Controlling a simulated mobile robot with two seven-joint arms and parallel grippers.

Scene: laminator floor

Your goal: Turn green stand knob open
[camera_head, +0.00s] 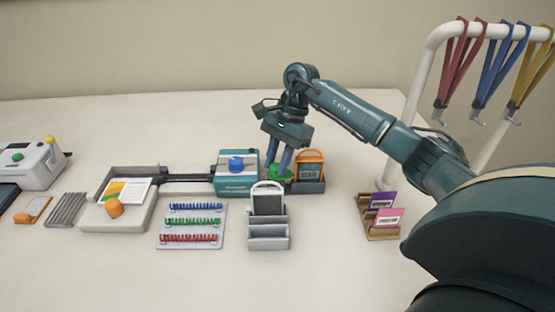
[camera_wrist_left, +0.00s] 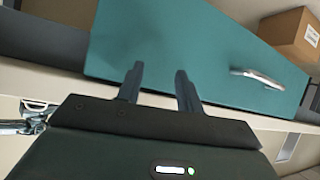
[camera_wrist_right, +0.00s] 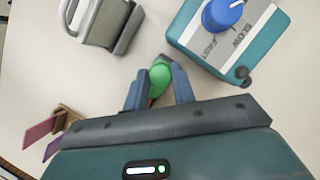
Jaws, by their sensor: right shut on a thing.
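The green knob (camera_head: 281,173) is at the left of a dark stand (camera_head: 312,187) that holds an orange badge-like frame (camera_head: 310,165). My right gripper (camera_head: 283,166) reaches down from above, its fingers on either side of the knob. In the right wrist view the knob's round green top (camera_wrist_right: 160,76) shows between my fingers, which are shut on it. The fingers hide the knob's sides, and how far it is turned cannot be told. My left gripper (camera_wrist_left: 160,85) shows only in its own wrist view. It is open and empty, in front of a teal panel with a handle (camera_wrist_left: 257,77).
A teal machine with a blue knob (camera_head: 236,164) stands just left of the stand. A grey holder (camera_head: 268,235) is in front. A wooden card rack (camera_head: 381,226) and a white rail with hanging lanyards (camera_head: 420,75) are at the right.

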